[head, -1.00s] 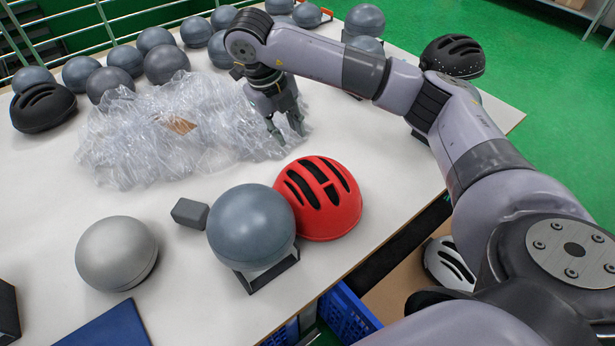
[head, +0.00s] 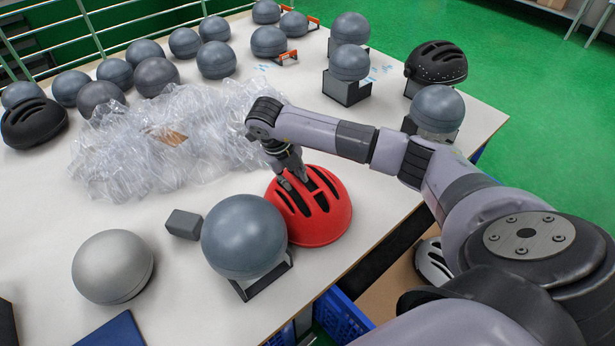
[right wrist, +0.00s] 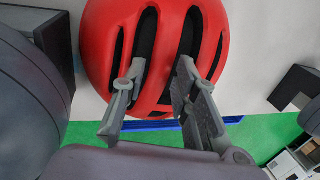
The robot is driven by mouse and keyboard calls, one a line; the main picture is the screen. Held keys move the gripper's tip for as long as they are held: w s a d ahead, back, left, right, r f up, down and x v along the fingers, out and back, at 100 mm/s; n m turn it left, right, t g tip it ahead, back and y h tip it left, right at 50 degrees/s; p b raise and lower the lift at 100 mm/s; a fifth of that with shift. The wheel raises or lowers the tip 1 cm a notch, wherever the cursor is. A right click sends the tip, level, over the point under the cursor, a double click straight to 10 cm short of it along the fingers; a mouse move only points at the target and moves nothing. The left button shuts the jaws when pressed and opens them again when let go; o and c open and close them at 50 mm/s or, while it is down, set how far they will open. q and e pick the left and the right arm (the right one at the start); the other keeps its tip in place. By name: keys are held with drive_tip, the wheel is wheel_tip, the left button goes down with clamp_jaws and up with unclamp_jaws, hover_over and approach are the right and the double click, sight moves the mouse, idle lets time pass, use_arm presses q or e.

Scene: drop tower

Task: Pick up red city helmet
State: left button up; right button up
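The red city helmet (head: 325,222) sits on the white table, partly behind a grey ball-shaped form in the head view. Its dark vents and red ribs face up. My right gripper (head: 297,181) is over the top of the helmet, fingers pointing down at the vents. In the right wrist view the helmet (right wrist: 97,45) fills the upper middle. The right gripper's two fingers (right wrist: 160,78) are apart there, at two vents with a red rib between them. Whether they touch the rib is hard to tell. My left gripper is not in view.
A grey form (head: 243,235) on a black stand is close left of the helmet. A silver dome (head: 112,266) is farther left. Crumpled clear plastic (head: 125,160) lies behind. The table edge is right of the helmet, with a blue crate (head: 342,318) below.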

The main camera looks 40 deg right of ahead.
drive_tip(key=shift+x, duration=1.4)
drive_tip(key=shift+c, duration=0.3)
clamp_jaws()
drive_tip(key=shift+r, duration=0.1)
